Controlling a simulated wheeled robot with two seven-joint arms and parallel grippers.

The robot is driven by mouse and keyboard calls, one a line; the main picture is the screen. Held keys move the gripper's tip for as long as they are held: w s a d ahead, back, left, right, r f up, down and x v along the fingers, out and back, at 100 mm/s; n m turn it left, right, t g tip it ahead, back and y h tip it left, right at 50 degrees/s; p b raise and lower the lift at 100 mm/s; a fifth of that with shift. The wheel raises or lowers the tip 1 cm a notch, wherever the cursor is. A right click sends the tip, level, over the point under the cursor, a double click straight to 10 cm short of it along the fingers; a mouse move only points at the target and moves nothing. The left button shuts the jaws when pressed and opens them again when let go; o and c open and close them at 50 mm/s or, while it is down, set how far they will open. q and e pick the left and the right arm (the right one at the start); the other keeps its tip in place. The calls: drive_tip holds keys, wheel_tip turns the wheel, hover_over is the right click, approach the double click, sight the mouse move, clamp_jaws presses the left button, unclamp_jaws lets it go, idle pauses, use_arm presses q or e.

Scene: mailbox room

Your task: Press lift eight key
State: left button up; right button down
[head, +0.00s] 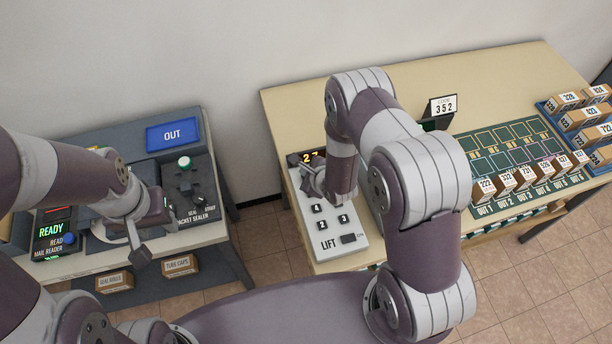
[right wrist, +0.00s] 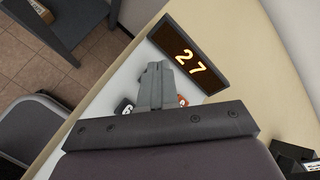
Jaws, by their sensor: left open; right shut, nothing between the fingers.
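A key marked 6 (right wrist: 124,107) and an orange key (right wrist: 182,101) show beside the fingers. The eight key is hidden, and contact cannot be told. My left gripper (head: 146,240) is open and empty at the left desk.
The left desk holds a mail reader (head: 52,232), a packet sealer (head: 190,190) and a blue OUT sign (head: 172,134). Right of the lift panel stand a 352 sign (head: 443,106), a green sorting board (head: 502,150) with small boxes, and a blue tray (head: 553,117) of parcels.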

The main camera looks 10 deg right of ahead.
drive_tip(key=shift+f, duration=0.1)
idle(0.7)
drive_tip(key=shift+f+b, duration=0.3)
drive_tip(key=shift+b, duration=0.05)
drive_tip(key=shift+f+b, duration=0.4)
drive_tip(key=shift+f, duration=0.05)
idle(0.5)
idle(0.3)
drive_tip(key=shift+r+p, duration=0.75)
drive_tip(key=shift+r, duration=0.1)
wheel_tip(320, 180, up, 5)
drive_tip(key=p, duration=0.4)
drive_tip(key=shift+r, duration=0.1)
